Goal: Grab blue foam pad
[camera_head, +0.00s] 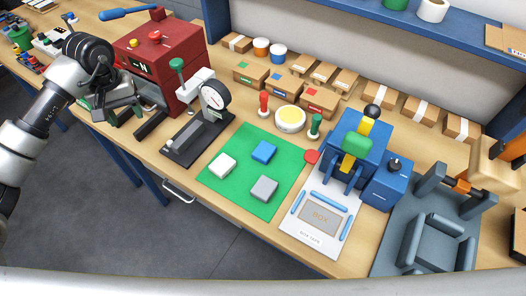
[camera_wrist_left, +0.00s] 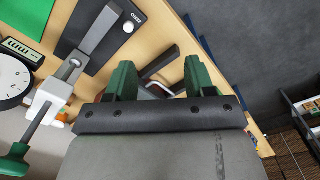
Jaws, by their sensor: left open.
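The blue foam pad (camera_head: 264,152) lies flat on the green mat (camera_head: 240,190) in the head view. A white pad (camera_head: 222,164) lies to its left and a grey pad (camera_head: 264,189) below it, both apart from it. My left gripper (camera_head: 113,110) is at the left, by the red machine, well away from the pads. In the left wrist view its two green fingers (camera_wrist_left: 160,78) are apart with no object held between them. That view shows only a corner of the green mat (camera_wrist_left: 25,16) and no blue pad. My right gripper is not in view.
A dial gauge on a black-based stand (camera_head: 190,145) stands between my left gripper and the mat. The red machine (camera_head: 158,62) is behind the gripper. Red and green stampers (camera_head: 264,105) stand behind the mat. A blue press (camera_head: 355,150) and box template (camera_head: 318,216) are to its right.

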